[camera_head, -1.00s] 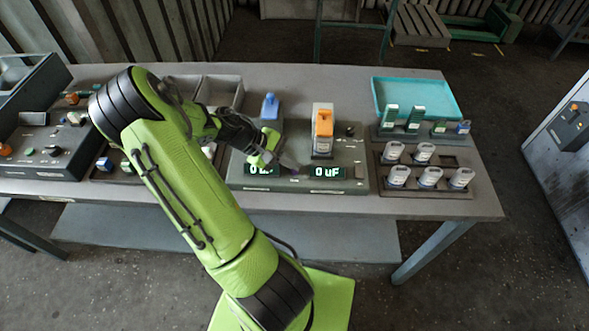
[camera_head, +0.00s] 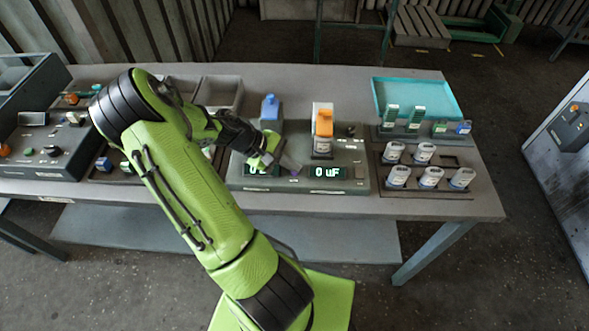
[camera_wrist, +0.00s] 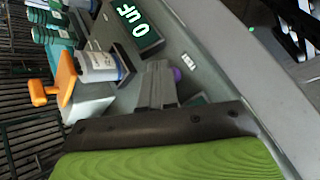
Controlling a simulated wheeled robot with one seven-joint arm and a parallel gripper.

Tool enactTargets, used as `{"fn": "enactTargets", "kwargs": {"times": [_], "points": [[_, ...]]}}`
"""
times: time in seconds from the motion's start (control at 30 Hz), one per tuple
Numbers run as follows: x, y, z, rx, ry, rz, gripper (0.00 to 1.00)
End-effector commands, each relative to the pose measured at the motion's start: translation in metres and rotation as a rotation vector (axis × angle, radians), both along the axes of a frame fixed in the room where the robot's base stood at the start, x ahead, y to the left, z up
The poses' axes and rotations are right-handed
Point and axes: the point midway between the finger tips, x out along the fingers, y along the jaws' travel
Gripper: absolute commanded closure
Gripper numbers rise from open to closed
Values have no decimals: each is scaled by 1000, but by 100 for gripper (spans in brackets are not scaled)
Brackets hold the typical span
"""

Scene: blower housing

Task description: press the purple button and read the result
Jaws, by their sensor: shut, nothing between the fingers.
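The purple button (camera_wrist: 178,75) shows in the wrist view right beside my shut fingertips (camera_wrist: 158,68), partly behind them. I cannot tell whether they touch it. My gripper holds nothing.
On the right are a rack of white capacitors (camera_head: 430,177) and an empty teal tray (camera_head: 447,91). A control box (camera_head: 50,150) stands at left.

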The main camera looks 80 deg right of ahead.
Motion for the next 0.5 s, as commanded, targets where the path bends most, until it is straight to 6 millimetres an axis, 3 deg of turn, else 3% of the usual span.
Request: {"fn": "enactTargets", "kwargs": {"times": [0.5], "points": [[0,0,17,0,0,0,100]]}}
